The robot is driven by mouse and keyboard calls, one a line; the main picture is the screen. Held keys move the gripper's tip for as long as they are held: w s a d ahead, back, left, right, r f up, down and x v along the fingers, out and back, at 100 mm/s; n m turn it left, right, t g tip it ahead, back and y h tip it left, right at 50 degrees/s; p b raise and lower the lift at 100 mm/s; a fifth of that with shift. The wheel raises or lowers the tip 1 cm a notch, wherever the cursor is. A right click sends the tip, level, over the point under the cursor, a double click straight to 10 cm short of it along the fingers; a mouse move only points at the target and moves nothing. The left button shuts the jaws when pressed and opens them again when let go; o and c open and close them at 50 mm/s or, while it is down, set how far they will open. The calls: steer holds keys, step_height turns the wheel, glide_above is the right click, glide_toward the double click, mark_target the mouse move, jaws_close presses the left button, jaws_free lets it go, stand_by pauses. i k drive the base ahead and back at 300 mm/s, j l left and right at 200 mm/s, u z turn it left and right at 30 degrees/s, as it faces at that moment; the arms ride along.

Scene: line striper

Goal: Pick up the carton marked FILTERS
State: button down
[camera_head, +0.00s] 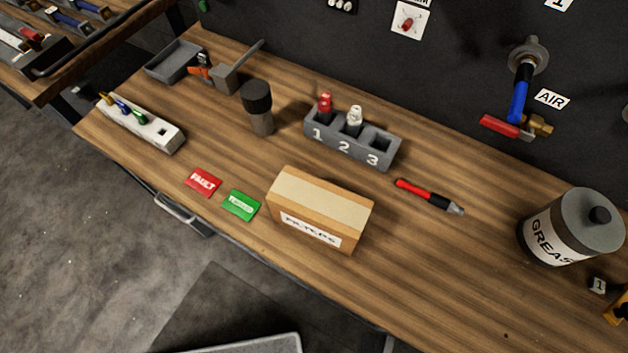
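The carton marked FILTERS (318,210) is a tan cardboard box with a pale tape strip along its top. It sits upright on the wooden workbench (440,265), near the front edge at the middle of the view. Its white label faces the front of the bench. Nothing covers the carton and nothing touches it. My gripper is not in view.
Red (203,182) and green (241,205) cards lie left of the carton. A numbered grey holder (348,149) stands behind it, a dark-capped cylinder (258,108) behind left. A red-black tool (430,196) and GREASE can (570,228) are right.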

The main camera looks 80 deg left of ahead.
mark_target(335, 217)
steer(key=u, duration=1.4)
steer(key=j, duration=0.45)
steer(key=k+j+z, duration=0.15)
steer(key=j, duration=0.8)
steer(key=k+j+z, duration=0.15)
steer(key=j, duration=0.3)
steer(key=k+j, duration=0.1)
steer(key=j, duration=0.35)
steer(key=k+j+z, duration=0.15)
steer(key=j, duration=0.3)
steer(key=i, duration=0.05)
